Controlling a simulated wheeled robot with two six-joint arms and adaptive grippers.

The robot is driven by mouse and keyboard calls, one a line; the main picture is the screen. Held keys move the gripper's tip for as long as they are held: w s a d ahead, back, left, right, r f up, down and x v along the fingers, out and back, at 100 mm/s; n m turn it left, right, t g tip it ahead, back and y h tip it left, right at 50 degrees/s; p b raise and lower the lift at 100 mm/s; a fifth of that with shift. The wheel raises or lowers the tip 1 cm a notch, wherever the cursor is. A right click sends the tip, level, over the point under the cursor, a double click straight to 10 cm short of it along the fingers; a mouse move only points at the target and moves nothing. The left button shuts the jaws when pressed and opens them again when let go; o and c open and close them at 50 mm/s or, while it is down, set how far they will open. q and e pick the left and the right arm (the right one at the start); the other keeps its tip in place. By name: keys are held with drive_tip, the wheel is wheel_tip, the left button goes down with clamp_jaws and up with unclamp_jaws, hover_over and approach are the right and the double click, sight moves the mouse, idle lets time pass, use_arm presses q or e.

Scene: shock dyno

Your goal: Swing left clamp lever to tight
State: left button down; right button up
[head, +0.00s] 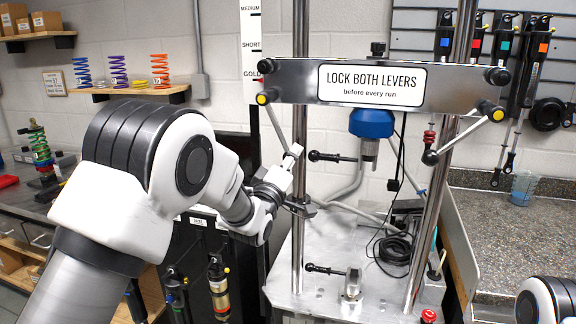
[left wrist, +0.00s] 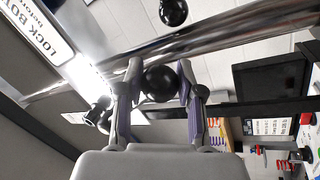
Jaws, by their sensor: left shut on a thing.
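The left clamp lever (head: 276,124) hangs from the left end of the metal crossbar, slanting down and right from its yellow-centred pivot. My left gripper (head: 291,162) is at the lever's lower end, beside the left column. In the left wrist view, its two fingers (left wrist: 160,76) are shut on the lever's black ball knob (left wrist: 160,85), one finger on each side. In the head view the knob is hidden by the gripper. The right clamp lever (head: 463,134) slants down and left from its pivot to a black knob. My right gripper is out of view.
The crossbar carries a sign (head: 372,85) reading "LOCK BOTH LEVERS before every run". Steel columns (head: 298,235) stand close by the left gripper. Two black handles (head: 325,268) stick out between the columns. A grey speckled counter (head: 500,235) is on the right.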

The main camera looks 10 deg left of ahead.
use_arm(q)
drive_tip(key=shift+r+n, duration=0.1)
drive_tip(key=shift+n, duration=0.2)
drive_tip(key=c, duration=0.9)
unclamp_jaws()
drive_tip(key=shift+d, duration=0.1)
drive_tip(key=shift+o, duration=0.9)
drive_tip(key=shift+d, duration=0.1)
drive_tip(key=v, duration=1.2)
drive_tip(key=shift+d, duration=0.1)
